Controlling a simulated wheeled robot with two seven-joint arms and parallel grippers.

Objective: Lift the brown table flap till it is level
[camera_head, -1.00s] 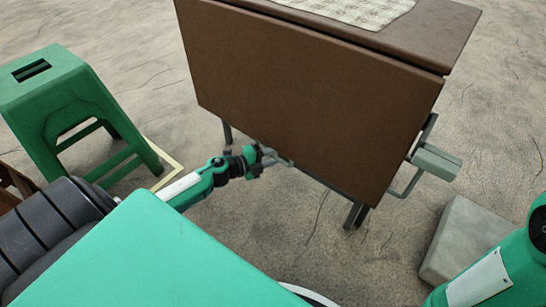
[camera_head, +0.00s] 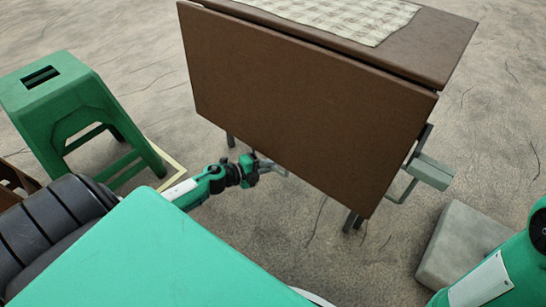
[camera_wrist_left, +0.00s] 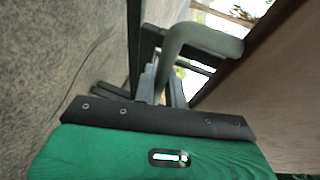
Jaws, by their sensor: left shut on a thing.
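The brown table flap (camera_head: 300,105) hangs steeply down from the near edge of the brown table top (camera_head: 440,45) in the head view. It also fills the right side of the left wrist view (camera_wrist_left: 275,85). My left gripper (camera_head: 268,167) is low by the flap's bottom edge, left of its middle. It is shut on a grey curved handle (camera_wrist_left: 205,38), which rises beyond the fingers in the wrist view. The flap hides where this handle joins. My right gripper is out of view.
A checked cloth (camera_head: 345,15) lies on the table top. A grey-green bracket (camera_head: 430,170) juts from the table's right side. A green stool (camera_head: 60,95) stands at left. A pale grey block (camera_head: 465,240) sits at lower right. Floor below the flap is mostly clear.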

